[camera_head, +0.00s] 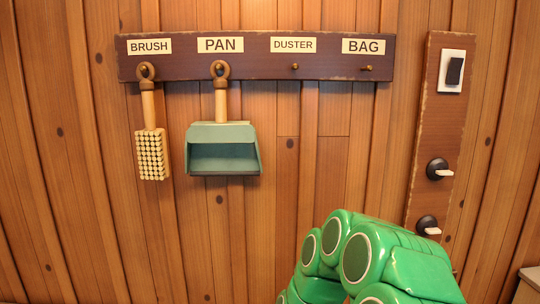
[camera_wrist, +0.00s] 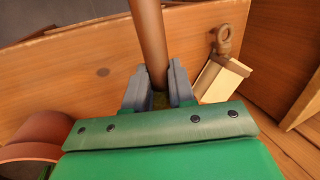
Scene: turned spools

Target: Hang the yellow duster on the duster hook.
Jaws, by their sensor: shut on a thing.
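The duster hook (camera_head: 295,66) is a small brass peg under the DUSTER label (camera_head: 293,45) on the dark rack board. It is bare. In the wrist view, my gripper (camera_wrist: 158,86) is shut on a brown rod (camera_wrist: 150,40) that runs up out of the picture. A yellowish patch shows low between the fingers, so the rod seems to be the handle of the yellow duster; its head is hidden or out of view. In the head view only my green arm shows, low and right of the rack, and hides the gripper.
A brush (camera_head: 152,150) and a green pan (camera_head: 222,148) hang under their labels. The BAG hook (camera_head: 368,68) is bare. A switch (camera_head: 454,71) and dark knobs (camera_head: 437,169) are on the right-hand board. A pale block with a brown ring (camera_wrist: 222,38) is right of the rod.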

